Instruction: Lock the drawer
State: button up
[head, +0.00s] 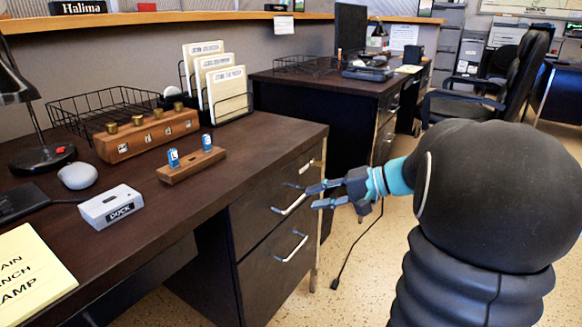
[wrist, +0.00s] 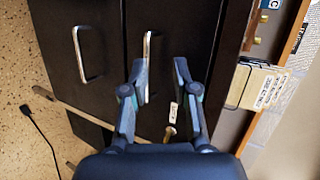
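The desk's top drawer (head: 262,187) has a metal bar handle (wrist: 149,55) and looks flush with the drawer below. In the wrist view a small brass piece (wrist: 169,133), possibly a key or lock, shows on the drawer front with a pale tag (wrist: 173,110) beside it. In the head view a small brass-coloured spot (head: 317,163) shows near the top right corner of the drawer front. My gripper (head: 302,194) is open and empty in front of the top drawer, close to its handle.
The lower drawer (head: 270,268) has its own handle (head: 292,247). A dark cable lies on the floor (head: 345,262).

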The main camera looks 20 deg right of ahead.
aim_at(324, 165)
jog(key=w+d+f+m+t+b, duration=0.1)
jog(key=w+d+m+t, duration=0.15)
jog(key=d, duration=0.65)
jog(key=w+d+f+m+t+b, duration=0.15)
jog(key=d+t, duration=0.25)
jog(key=d, duration=0.4)
jog(key=shift+n, duration=0.5)
jog(key=x, duration=0.4)
jog(key=r+x, duration=0.1)
jog(key=x, duration=0.8)
jog(key=shift+w+a+r+p, duration=0.15)
jog(key=shift+w+r+p, duration=0.2)
jog(key=shift+w, duration=0.05)
grip_shut()
